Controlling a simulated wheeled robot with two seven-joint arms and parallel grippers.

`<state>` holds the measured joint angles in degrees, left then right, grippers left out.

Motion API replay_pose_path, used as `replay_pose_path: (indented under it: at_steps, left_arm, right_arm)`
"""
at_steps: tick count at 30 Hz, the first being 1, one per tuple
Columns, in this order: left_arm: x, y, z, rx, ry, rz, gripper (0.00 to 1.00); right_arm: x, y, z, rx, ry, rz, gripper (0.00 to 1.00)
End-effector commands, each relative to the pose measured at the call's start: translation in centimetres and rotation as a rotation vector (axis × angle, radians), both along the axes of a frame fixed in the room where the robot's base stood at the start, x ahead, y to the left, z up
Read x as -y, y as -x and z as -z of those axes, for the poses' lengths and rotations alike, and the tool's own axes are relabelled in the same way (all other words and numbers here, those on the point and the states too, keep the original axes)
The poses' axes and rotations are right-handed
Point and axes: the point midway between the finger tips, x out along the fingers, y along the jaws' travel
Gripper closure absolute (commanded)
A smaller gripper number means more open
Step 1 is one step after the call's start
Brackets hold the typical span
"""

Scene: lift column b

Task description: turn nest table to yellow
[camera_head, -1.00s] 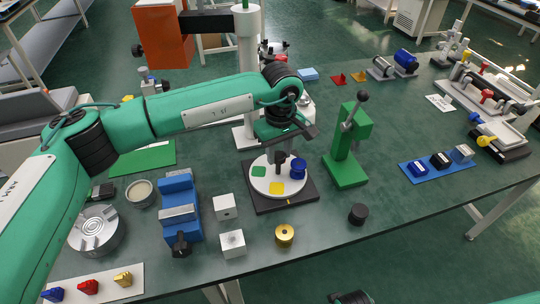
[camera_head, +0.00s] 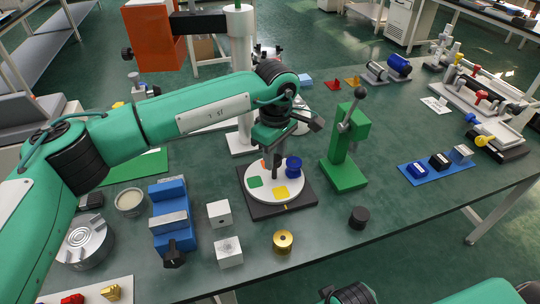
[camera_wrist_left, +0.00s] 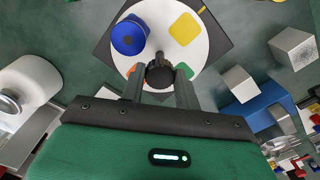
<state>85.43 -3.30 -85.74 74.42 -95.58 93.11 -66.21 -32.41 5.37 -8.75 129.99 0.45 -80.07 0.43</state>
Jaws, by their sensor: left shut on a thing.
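The nest table is a round white disc (camera_head: 262,194) on a square black base (camera_head: 303,197). It carries a yellow patch (camera_head: 281,192) at the front, a green patch (camera_head: 256,182) at left, an orange patch (camera_head: 264,163) at the back and a blue spool (camera_head: 293,166) at right. A small yellow mark (camera_head: 286,207) sits on the base's front edge, close to the yellow patch. My left gripper (camera_wrist_left: 160,78) is shut on the black knob (camera_wrist_left: 160,71) standing on the disc. The fingers partly hide the green and orange patches in the wrist view.
A green lever press (camera_head: 346,145) stands close right of the base. Two metal blocks (camera_head: 229,252), a blue vise (camera_head: 173,218) and a brass cylinder (camera_head: 283,242) are left and in front. A black cylinder (camera_head: 358,217) is front right. Open tabletop lies right of it.

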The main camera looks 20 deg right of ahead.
Motion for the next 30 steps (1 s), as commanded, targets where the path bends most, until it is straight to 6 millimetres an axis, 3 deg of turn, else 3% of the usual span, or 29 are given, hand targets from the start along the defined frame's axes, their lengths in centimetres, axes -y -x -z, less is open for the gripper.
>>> replay_pose_path:
  at_steps: [15, 16, 19, 30]
  left_arm:
    - [0.15, -0.11, -0.18, 0.004, 0.001, -0.008, 1.00]
    - [0.15, -0.11, -0.19, 0.004, 0.001, -0.008, 0.64]
    - [0.15, -0.08, -0.15, 0.003, 0.000, -0.008, 0.46]
    - [0.19, -0.03, -0.65, 0.003, 0.000, -0.007, 0.46]
  right_arm:
    - [0.03, -0.04, -0.39, 0.006, 0.000, -0.001, 0.42]
    - [0.03, -0.03, -0.38, 0.006, 0.000, -0.001, 0.42]
    - [0.03, -0.02, -0.36, 0.005, 0.000, -0.001, 0.42]
    - [0.05, 0.05, -0.18, 0.001, 0.001, -0.001, 0.42]
